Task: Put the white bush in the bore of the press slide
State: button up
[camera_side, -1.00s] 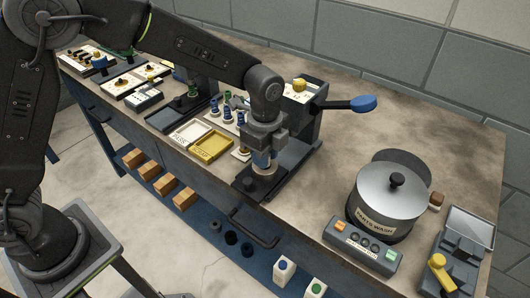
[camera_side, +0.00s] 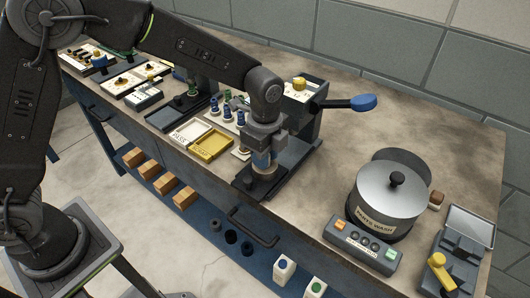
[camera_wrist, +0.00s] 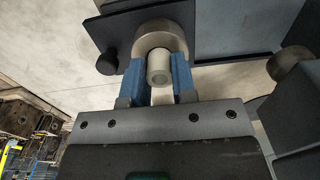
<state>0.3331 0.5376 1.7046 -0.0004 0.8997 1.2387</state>
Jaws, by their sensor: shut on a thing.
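My gripper (camera_wrist: 160,82) has blue fingers closed on the white bush (camera_wrist: 158,68), a small pale cylinder with an open end. In the side view, my gripper (camera_side: 262,160) is low over the dark base of the press slide at the bench's front edge. A round metal collar (camera_wrist: 161,32) on the slide (camera_wrist: 118,30) shows just beyond the bush in the wrist view. The bush overlaps the collar's near edge and hides its bore. I cannot tell whether the bush is in the bore or above it. In the side view the fingers hide the bush.
The press (camera_side: 302,120) with a blue-ended lever (camera_side: 362,103) stands behind my gripper. A yellow tray (camera_side: 210,145), a white tray (camera_side: 187,133) and several blue-and-white pieces lie left. A parts-wash pot (camera_side: 385,200) stands right. Bench between press and pot is clear.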

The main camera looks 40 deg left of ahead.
jog(key=shift+f, duration=0.3)
jog(key=o, duration=1)
jog(key=shift+f, duration=0.1)
jog(key=shift+o, duration=0.2)
jog(key=o, duration=0.3)
jog(key=shift+r, duration=3.8)
